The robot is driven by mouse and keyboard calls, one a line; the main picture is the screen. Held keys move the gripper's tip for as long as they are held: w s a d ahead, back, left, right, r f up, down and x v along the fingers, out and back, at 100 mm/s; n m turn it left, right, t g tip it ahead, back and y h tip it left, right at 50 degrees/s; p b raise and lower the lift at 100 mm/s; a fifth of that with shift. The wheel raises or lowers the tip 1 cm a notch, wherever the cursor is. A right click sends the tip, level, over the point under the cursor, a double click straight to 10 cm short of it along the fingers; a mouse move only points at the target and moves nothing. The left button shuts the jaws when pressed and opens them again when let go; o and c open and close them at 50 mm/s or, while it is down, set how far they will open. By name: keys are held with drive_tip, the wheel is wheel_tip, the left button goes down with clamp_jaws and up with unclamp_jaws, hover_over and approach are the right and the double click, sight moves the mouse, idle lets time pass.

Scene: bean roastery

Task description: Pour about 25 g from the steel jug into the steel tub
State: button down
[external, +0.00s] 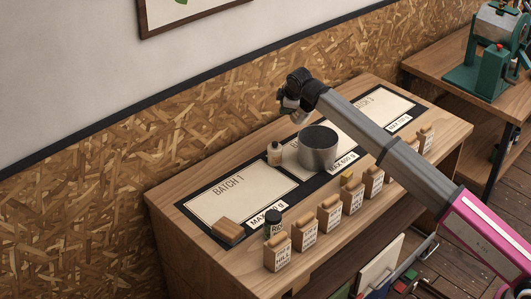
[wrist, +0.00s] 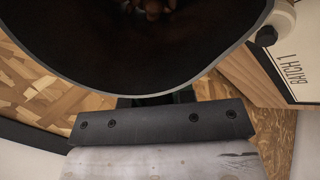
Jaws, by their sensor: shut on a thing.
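The steel jug (wrist: 130,60) fills the top of the wrist view, its wide rim toward me and its inside dark. A few brown beans (wrist: 152,8) show deep inside it. My gripper (external: 290,102) is shut on the jug and holds it above the back of the table, left of and higher than the steel tub. In the wrist view the fingers are mostly hidden behind the jug. The steel tub (external: 318,158) stands upright on the middle mat, with its "MAX 600 g" label in front. Its floor is too dark to tell what it holds.
A dark jar (external: 273,226) and several labelled bags (external: 329,215) line the front edge.

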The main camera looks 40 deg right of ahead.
drive_tip(key=shift+s+a+r+t, duration=0.1)
drive_tip(key=shift+s+r+t, duration=0.15)
drive_tip(key=shift+s+t, duration=0.2)
drive_tip(key=shift+s+a+r+t, duration=0.1)
drive_tip(key=shift+s+r+t, duration=0.15)
drive_tip(key=shift+s+t, duration=0.15)
drive_tip(key=s+t, duration=0.1)
drive_tip(key=t, duration=0.1)
drive_tip(key=s+r+t+h, duration=0.1)
drive_tip(key=t, duration=0.1)
drive_tip(key=t+h, duration=0.1)
drive_tip(key=t, duration=0.2)
drive_tip(key=shift+s+a+r, duration=0.3)
drive_tip(key=shift+s, duration=0.1)
drive_tip(key=shift+s+a+r+t, duration=0.15)
drive_tip(key=shift+s+t, duration=0.2)
drive_tip(key=shift+s, duration=0.1)
drive_tip(key=shift+s+a+r+t, duration=0.15)
drive_tip(key=shift+s+t, duration=0.15)
drive_tip(key=shift+s, duration=0.15)
idle(0.7)
drive_tip(key=shift+s+a+r+t+h+p, duration=0.15)
drive_tip(key=shift+s+r+t+h, duration=0.25)
drive_tip(key=shift+t, duration=0.4)
drive_tip(key=shift+s+r+t+h+p, duration=0.15)
drive_tip(key=shift+s+t, duration=0.35)
drive_tip(key=shift+t, duration=0.3)
idle(2.8)
